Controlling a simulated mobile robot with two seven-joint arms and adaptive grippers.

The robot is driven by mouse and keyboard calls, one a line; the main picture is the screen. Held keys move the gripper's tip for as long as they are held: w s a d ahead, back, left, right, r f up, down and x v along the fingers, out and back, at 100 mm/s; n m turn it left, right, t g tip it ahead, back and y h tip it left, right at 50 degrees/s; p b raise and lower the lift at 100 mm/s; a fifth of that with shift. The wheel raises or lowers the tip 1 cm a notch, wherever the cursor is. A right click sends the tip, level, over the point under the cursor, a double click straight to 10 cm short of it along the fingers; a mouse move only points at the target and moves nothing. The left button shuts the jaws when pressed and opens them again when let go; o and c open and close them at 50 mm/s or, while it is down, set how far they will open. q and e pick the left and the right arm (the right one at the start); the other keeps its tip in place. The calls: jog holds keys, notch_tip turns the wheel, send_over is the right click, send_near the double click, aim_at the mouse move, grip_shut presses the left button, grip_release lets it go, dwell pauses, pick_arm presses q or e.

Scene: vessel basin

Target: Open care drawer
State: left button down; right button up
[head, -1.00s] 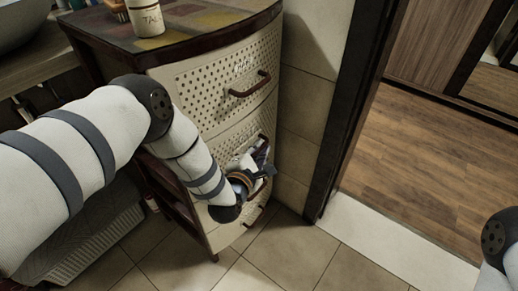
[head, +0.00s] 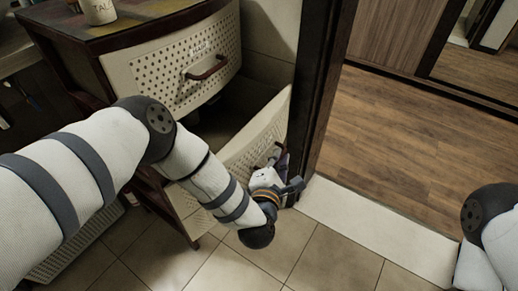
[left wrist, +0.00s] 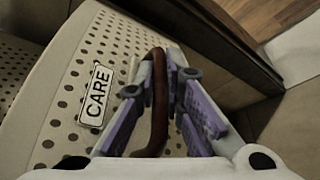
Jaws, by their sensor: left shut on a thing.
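The care drawer (head: 245,155) is the cream perforated one below the top drawer. It stands pulled well out, with its dark inside showing behind the front panel. In the left wrist view its white CARE label (left wrist: 96,96) is readable. My left gripper (head: 284,178) is at the drawer front, shut on the curved red-brown handle (left wrist: 159,95), which passes between the fingers (left wrist: 172,70) in the left wrist view. My arm hides part of the drawer front. My right gripper is out of the frame; only a right arm link shows.
The top drawer (head: 170,70) above is shut and has its own handle (head: 208,68). A talc container (head: 98,9) stands on the cabinet top (head: 150,16). The dark door frame (head: 322,95) is close to the care drawer's right end. Tiled floor (head: 325,240) lies clear in front.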

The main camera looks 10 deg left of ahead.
pick_arm(q)
jog(key=s+d, duration=0.2)
jog(key=d, duration=0.5)
jog(key=shift+s+d+b, duration=0.35)
jog(key=shift+s+b, duration=0.05)
jog(key=c, duration=1.7)
grip_release()
jog(key=v, duration=1.2)
